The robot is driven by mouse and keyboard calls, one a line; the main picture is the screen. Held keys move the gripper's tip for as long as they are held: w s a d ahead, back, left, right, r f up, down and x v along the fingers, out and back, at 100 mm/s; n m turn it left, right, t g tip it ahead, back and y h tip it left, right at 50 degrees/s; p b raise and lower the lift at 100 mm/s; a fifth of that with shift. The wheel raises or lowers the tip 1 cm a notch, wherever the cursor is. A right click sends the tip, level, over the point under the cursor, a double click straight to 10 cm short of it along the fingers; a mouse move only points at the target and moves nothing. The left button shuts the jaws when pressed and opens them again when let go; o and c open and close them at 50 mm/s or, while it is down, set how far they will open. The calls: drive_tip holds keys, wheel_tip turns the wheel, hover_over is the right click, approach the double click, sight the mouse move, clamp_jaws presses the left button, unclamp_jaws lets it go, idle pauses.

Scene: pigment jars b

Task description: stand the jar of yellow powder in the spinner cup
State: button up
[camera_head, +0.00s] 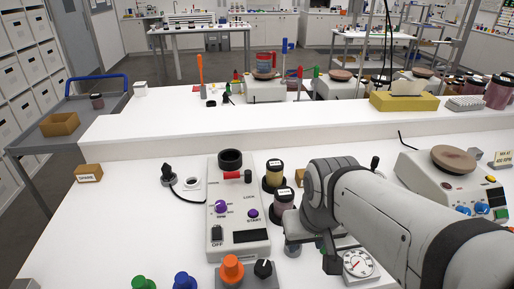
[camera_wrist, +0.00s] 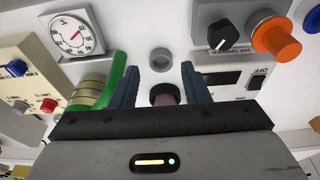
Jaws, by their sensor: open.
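The jar of yellow powder (camera_head: 273,178) stands upright with a dark, labelled lid in a black base, right of the spinner in the head view. The spinner (camera_head: 238,238) is a pale box with a purple knob and a black cup (camera_head: 230,160) at its far end. The cup looks empty. My gripper (camera_head: 310,240) is nearer the camera and right of the jar, partly hidden by my arm. In the wrist view my gripper (camera_wrist: 162,85) is open. A dark-topped mauve jar (camera_wrist: 165,99) shows between the fingers; whether it is within reach I cannot tell.
The mauve jar (camera_head: 284,199) stands close in front of the yellow one. A dial gauge (camera_head: 358,263) and a small grey cylinder (camera_head: 292,249) are near my gripper. A stirrer machine (camera_head: 450,188) stands right. The table's left side is mostly clear.

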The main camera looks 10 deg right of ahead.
drive_tip(key=shift+o, duration=0.7)
drive_tip(key=shift+r+p, duration=0.35)
drive_tip(key=shift+r, duration=0.05)
drive_tip(key=o, duration=0.3)
drive_tip(key=r+p, duration=0.2)
drive_tip(key=p, duration=0.1)
drive_tip(key=shift+w+r, duration=0.2)
drive_tip(key=shift+r, duration=0.1)
drive_tip(key=shift+o, duration=1.4)
drive_tip(key=w+r+n+g, duration=0.1)
drive_tip(key=w+r, duration=0.1)
drive_tip(key=w, duration=1.1)
drive_tip(key=shift+w+r, duration=0.25)
drive_tip(key=shift+r, duration=0.1)
drive_tip(key=n+g, duration=0.1)
drive_tip(key=g, duration=0.1)
hover_over(275, 163)
drive_tip(key=f, duration=0.3)
drive_tip(key=shift+s+a+f, duration=0.25)
drive_tip(key=shift+s+f, duration=0.1)
drive_tip(key=shift+w+f, duration=0.15)
drive_tip(key=shift+w+d+f+p, duration=0.1)
drive_tip(key=shift+f+p, duration=0.1)
drive_tip(key=shift+f, duration=1.7)
drive_tip(key=shift+w+d+f+p, duration=0.1)
drive_tip(key=shift+f+p, duration=0.05)
drive_tip(key=shift+f, duration=1.75)
